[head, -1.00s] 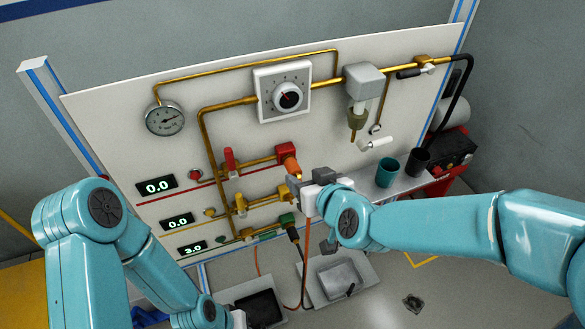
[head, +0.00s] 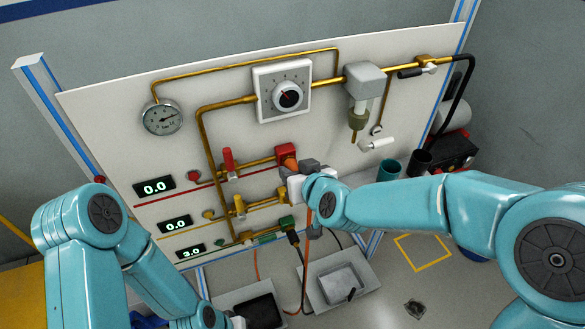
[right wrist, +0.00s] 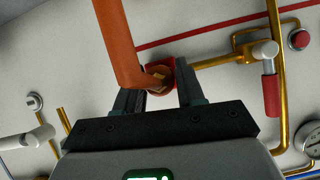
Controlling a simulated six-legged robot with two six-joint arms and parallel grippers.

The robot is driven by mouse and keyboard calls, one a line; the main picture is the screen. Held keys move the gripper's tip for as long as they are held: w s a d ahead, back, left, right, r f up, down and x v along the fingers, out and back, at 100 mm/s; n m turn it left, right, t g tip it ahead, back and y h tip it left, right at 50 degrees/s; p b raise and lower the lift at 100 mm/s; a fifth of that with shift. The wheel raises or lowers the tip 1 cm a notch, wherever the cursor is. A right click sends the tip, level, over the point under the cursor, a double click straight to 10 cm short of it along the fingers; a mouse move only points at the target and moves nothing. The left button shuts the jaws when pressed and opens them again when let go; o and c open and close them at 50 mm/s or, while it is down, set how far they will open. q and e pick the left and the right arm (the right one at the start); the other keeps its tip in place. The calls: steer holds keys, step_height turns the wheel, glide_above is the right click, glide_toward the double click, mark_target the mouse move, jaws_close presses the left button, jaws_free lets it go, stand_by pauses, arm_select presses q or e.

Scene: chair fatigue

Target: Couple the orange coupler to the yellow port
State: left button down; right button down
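The orange coupler (head: 290,164) sits at the red port (head: 286,151), the top one of three on the panel. My right gripper (head: 301,171) is at the coupler, partly covering it. In the right wrist view the two fingers (right wrist: 158,93) are spread, with the brass coupler end (right wrist: 158,75) and red port (right wrist: 173,66) seen between them. The orange hose (right wrist: 121,42) crosses in front of the left finger. The yellow port (head: 283,196) is just below, partly covered by my right gripper. My left gripper (head: 238,322) barely shows at the bottom edge; its fingers are hidden.
The green port (head: 286,223) below has a black plug and hose. Yellow (head: 240,205) and red (head: 229,160) valve handles stand left of the ports. Two cups (head: 389,170) stand right of my right gripper. Grey trays (head: 338,280) lie below the panel.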

steer(key=shift+s, duration=0.15)
steer(key=shift+s+d, duration=0.3)
steer(key=shift+s, duration=0.3)
steer(key=shift+s+b, duration=0.15)
steer(key=shift+b, duration=0.15)
steer(key=shift+s+d, duration=0.3)
steer(key=shift+s, duration=0.25)
steer(key=shift+s, duration=0.1)
steer(key=shift+s+d+b, duration=0.25)
steer(key=shift+s+d, duration=0.1)
steer(key=shift+s, duration=0.55)
steer(key=shift+s+d+b, duration=0.2)
steer(key=shift+s+d, duration=0.15)
steer(key=shift+s, duration=0.55)
